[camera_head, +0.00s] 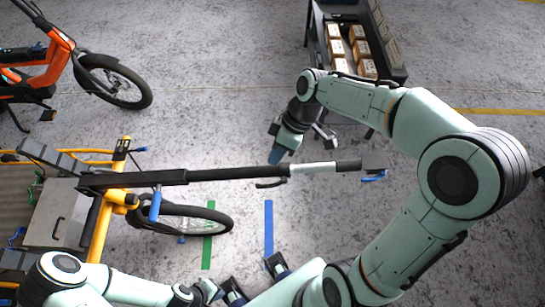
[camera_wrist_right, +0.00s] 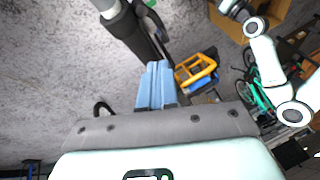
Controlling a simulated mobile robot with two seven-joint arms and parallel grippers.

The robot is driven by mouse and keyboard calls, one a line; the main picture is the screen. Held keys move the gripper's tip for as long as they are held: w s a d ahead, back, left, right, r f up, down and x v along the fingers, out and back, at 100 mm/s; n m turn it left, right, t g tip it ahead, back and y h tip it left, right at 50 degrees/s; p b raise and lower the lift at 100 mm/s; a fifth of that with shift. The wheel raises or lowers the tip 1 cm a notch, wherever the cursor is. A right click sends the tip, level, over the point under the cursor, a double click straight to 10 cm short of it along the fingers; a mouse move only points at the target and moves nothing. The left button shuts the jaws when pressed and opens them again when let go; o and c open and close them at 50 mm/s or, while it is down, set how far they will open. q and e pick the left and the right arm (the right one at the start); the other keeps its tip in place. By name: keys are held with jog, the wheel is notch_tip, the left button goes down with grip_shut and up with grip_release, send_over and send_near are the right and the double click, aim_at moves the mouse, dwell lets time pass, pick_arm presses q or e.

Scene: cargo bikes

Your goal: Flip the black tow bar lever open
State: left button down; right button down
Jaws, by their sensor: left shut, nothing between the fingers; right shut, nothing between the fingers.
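The black tow bar (camera_head: 235,173) runs level across the head view from the yellow bike frame to a grey end block, with a white sleeve near its right part. The black lever (camera_head: 270,184) hangs under the bar left of the sleeve, lying close along it. My right gripper (camera_head: 276,156) is shut and empty, its blue fingertips just above the bar near the lever. In the right wrist view, the shut blue fingers (camera_wrist_right: 156,86) are below the dark bar (camera_wrist_right: 125,28); contact cannot be told. My left gripper (camera_head: 212,291) is low in the head view, shut, empty and partly hidden.
A yellow cargo bike (camera_head: 100,232) with a wheel stands at left, and an orange bike (camera_head: 62,45) stands behind it. A dark shelf cart (camera_head: 314,38) with several boxes is at the back. Green and blue floor strips lie under the bar. Grey floor is open around it.

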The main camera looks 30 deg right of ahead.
aim_at(265, 173)
jog(key=x, duration=0.8)
jog(key=shift+f+b, duration=0.15)
jog(key=shift+b, duration=0.15)
